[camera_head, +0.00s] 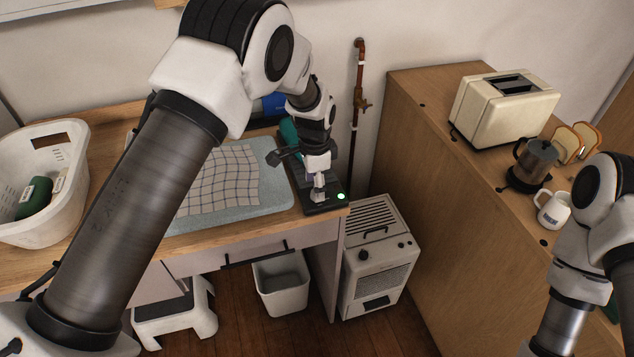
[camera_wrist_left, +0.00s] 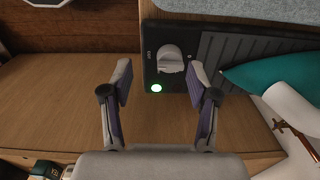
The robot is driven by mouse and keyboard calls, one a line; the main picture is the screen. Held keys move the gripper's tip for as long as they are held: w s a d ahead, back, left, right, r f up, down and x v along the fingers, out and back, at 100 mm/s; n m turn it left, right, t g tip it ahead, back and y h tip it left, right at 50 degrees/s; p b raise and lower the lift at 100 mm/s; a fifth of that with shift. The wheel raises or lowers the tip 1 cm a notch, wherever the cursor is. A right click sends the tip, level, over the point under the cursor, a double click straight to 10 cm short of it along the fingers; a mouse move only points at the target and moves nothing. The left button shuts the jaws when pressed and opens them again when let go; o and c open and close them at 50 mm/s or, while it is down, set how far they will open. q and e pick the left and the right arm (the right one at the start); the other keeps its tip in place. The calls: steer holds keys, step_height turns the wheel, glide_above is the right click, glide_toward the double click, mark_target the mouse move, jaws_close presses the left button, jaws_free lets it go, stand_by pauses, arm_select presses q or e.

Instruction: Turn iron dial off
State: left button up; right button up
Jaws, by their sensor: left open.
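The iron's dark base (camera_wrist_left: 190,82) shows in the wrist view, with a pale grey dial (camera_wrist_left: 170,58) near its end. A green light (camera_wrist_left: 156,88) glows beside the dial. The base (camera_head: 327,208) also shows in the head view, at the table's right end, with its green light (camera_head: 341,196) lit. The teal iron (camera_wrist_left: 270,75) rests on the base. My left gripper (camera_wrist_left: 160,76) is open over the base's end. Its fingers are spread, with the dial just beyond and between the tips; I cannot tell whether they touch it. My right gripper is out of view.
A checked cloth (camera_head: 222,180) lies on the blue-grey ironing pad (camera_head: 250,213) left of the base. A white laundry basket (camera_head: 40,225) stands far left. A heater (camera_head: 375,260) and a bin (camera_head: 282,290) are below. A wooden cabinet (camera_head: 425,150) with a toaster (camera_head: 505,105) stands right.

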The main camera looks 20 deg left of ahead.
arm_select(q)
steer(key=shift+s+f, duration=0.4)
steer(key=shift+f, duration=0.2)
steer(key=w+f, duration=0.2)
steer(key=f, duration=0.1)
steer(key=shift+w+a+f, duration=0.15)
steer(key=shift+w, duration=0.4)
steer(key=c, duration=0.6)
steer(key=shift+s+r, duration=0.25)
steer(key=shift+s, duration=0.3)
steer(key=c, duration=0.3)
jaws_close()
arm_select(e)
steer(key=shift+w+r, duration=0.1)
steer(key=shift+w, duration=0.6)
arm_select(q)
steer(key=shift+f, duration=0.1)
